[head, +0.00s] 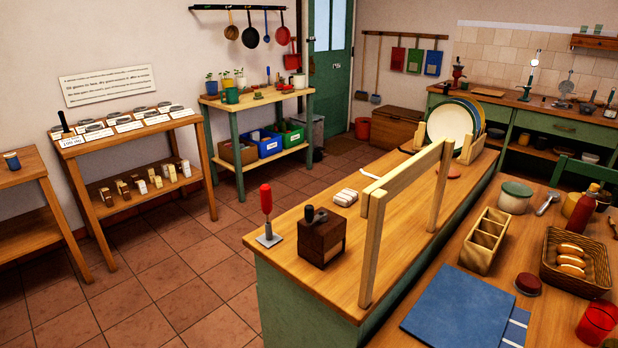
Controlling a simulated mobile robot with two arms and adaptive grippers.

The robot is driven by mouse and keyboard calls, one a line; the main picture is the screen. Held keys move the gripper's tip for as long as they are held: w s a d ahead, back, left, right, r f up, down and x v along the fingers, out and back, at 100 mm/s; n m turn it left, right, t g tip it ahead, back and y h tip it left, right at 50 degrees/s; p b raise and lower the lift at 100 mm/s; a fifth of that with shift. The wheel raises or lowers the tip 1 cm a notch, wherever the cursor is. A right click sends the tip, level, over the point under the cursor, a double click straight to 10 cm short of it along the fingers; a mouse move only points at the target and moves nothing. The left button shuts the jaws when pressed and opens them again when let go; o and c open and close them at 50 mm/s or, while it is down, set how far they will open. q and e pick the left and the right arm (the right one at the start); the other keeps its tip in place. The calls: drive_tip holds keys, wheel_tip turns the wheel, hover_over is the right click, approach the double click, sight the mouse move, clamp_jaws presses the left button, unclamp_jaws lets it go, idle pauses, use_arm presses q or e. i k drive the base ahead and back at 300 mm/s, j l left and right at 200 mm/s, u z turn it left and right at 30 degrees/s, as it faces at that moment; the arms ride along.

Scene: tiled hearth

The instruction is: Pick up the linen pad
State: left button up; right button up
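I cannot tell for sure which thing is the linen pad. A small whitish, soft-looking item with dark lines across it (345,197) lies on the green-sided wooden counter, behind a dark wooden block. A flat blue cloth or mat (460,308) lies on the nearer table at the lower right, with a striped blue piece (514,328) at its right edge. Neither of my grippers shows in the head view.
On the counter (290,250) stand a red-handled tool (267,216), the dark block (322,236), a pale wooden frame (368,250) and a plate rack with plates (450,122). A divided wooden box (484,241) and bread basket (549,259) crowd the near table. Tiled floor (150,275) is open at left.

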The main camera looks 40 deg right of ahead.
sight(345, 198)
drive_tip(key=i+z, duration=0.15)
drive_tip(key=i, duration=0.3)
drive_tip(key=i+j+z, duration=0.1)
drive_tip(key=i, duration=0.35)
drive_tip(key=i+j+z, duration=0.15)
drive_tip(key=i, duration=0.25)
drive_tip(key=i+j+z, duration=0.15)
drive_tip(key=i, duration=0.3)
drive_tip(key=i+j+z, duration=0.2)
drive_tip(key=z, duration=0.2)
drive_tip(key=i+j+z, duration=0.6)
drive_tip(key=z, duration=0.15)
drive_tip(key=i+j+z, duration=0.15)
drive_tip(key=j+z, duration=0.25)
drive_tip(key=i+j+z, duration=0.15)
drive_tip(key=j+z, duration=0.6)
drive_tip(key=j, duration=0.15)
